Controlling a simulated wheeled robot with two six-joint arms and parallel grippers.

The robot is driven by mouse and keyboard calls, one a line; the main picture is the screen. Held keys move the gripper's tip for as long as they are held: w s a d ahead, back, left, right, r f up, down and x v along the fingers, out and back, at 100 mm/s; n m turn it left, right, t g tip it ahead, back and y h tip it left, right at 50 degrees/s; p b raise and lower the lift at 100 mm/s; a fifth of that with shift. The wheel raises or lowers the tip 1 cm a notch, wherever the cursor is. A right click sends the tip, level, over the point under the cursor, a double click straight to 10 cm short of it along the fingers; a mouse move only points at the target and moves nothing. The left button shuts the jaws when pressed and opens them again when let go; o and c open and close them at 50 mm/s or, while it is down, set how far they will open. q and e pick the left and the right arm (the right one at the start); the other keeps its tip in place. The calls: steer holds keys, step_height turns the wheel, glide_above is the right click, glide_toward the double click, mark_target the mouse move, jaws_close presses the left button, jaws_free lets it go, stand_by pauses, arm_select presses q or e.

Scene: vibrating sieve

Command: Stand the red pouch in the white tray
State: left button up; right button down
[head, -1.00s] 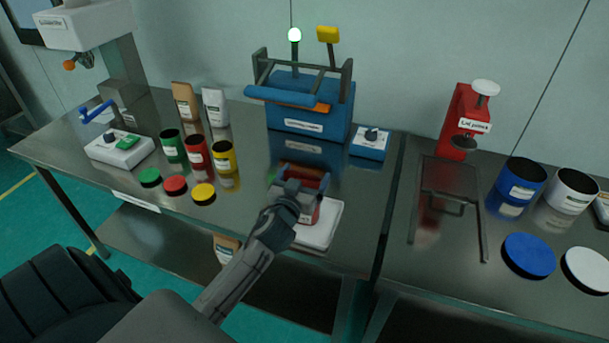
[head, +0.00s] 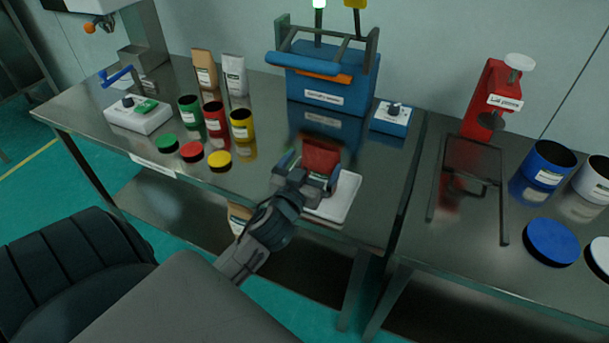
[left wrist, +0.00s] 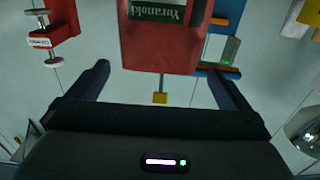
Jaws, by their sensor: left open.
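The red pouch (head: 321,154) stands roughly upright at the back left part of the white tray (head: 343,196). My arm hides its lower part, so I cannot tell whether its base rests flat in the tray. My left gripper (head: 307,171) is open in front of the pouch, one finger towards each side. In the left wrist view the pouch (left wrist: 160,42) fills the upper middle with its green label. There the two fingers are spread wide with visible gaps on both sides of the pouch. My right gripper is not in view.
A blue machine (head: 328,92) stands behind the tray, with a small blue control box (head: 391,119) to its right. Green, red and yellow cans (head: 241,127) and their lids stand left. A dark metal frame (head: 470,185) is on the right table.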

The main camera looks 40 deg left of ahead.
arm_select(q)
steer(key=shift+b+v, duration=0.55)
steer(key=shift+v, duration=1.65)
stand_by(0.5)
